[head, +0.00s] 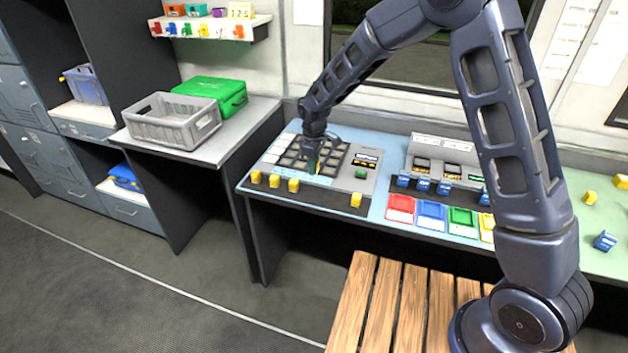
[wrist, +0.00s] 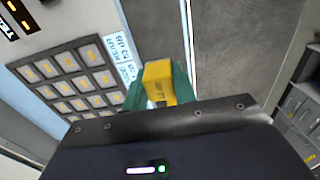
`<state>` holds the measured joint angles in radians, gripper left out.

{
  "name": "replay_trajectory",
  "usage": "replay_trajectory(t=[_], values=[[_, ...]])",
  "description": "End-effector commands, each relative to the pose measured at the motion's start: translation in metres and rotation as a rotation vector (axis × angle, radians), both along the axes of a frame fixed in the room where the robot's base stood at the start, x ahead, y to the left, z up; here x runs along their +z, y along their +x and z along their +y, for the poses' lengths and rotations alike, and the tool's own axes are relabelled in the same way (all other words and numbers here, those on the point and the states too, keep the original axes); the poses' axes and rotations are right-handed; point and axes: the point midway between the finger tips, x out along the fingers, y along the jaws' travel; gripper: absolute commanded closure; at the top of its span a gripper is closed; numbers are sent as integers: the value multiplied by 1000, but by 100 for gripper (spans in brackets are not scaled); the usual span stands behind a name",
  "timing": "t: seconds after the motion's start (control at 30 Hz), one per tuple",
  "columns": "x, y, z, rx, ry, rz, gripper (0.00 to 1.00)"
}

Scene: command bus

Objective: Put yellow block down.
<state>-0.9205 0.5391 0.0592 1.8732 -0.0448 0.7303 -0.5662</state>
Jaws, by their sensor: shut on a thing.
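My gripper (wrist: 158,88) has green fingers shut on a yellow block (wrist: 158,82), seen between them in the wrist view. In the head view my gripper (head: 312,168) is over the grid panel (head: 345,178) on the light-blue desk, near its front rows; the held block is mostly hidden there. I cannot tell whether the block touches the panel.
Right of the panel are a second console (head: 440,150) with blue blocks (head: 422,185) before it, and red (head: 400,208), blue (head: 431,215) and green (head: 462,221) trays. A grey crate (head: 172,122) and green case (head: 212,93) sit on the left counter. A wooden bench (head: 385,310) stands in front.

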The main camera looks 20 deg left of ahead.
Motion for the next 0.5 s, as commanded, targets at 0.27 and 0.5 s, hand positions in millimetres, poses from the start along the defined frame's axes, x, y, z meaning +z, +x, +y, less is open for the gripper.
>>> replay_trajectory(t=[0.27, 0.5], values=[[62, 1, 0, 0, 1, -2, 96], [87, 1, 0, 0, 1, -1, 96]])
